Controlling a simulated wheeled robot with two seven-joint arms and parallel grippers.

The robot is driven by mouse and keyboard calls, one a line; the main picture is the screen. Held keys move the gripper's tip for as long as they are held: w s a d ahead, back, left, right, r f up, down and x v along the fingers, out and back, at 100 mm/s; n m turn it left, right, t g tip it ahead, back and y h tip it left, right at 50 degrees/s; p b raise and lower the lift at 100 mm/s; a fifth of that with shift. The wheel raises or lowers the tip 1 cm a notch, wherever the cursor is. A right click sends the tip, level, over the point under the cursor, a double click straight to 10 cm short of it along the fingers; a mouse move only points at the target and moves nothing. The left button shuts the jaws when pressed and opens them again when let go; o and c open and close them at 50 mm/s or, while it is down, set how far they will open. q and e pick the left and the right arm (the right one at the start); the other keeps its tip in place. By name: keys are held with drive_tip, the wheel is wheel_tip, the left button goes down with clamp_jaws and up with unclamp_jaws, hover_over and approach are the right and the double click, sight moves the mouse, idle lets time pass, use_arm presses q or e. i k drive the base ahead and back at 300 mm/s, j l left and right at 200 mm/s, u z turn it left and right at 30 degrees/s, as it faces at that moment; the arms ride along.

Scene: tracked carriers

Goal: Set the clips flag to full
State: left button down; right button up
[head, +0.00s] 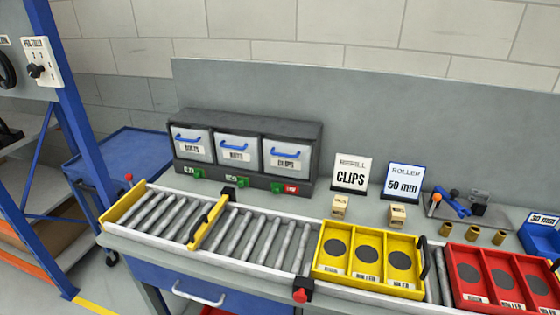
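The clips drawer (286,156) is the rightmost of three grey drawers with blue handles in a dark cabinet at the back of the bench. Below it on the cabinet's front ledge is the clips flag (277,187), a green slider at the left, with a red label (292,189) showing on its right. Under the other two drawers, the left flag (198,174) and the middle flag (243,182) have their green sliders at the right, with green labels showing on their left. The label words are too small to read surely. Neither gripper is in view.
A roller conveyor (262,235) with a yellow stop bar (208,223) runs before the cabinet. A yellow tray (318,262) and a red tray (452,280) sit on it. A "REFILL CLIPS" sign (351,173) and a "ROLLER 50 mm" sign (403,180) stand right of the cabinet.

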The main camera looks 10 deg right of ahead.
sight(275, 188)
drive_tip(key=i+j, duration=0.15)
drive_tip(key=j, duration=0.25)
drive_tip(key=i+j, duration=0.1)
drive_tip(key=j, duration=0.35)
drive_tip(key=i+j+u, duration=0.1)
drive_tip(key=j, duration=0.3)
drive_tip(key=i+j, duration=0.15)
drive_tip(key=j, duration=0.25)
drive_tip(key=i+j+u, duration=0.1)
drive_tip(key=j, duration=0.3)
drive_tip(key=i+j, duration=0.2)
drive_tip(key=j, duration=0.2)
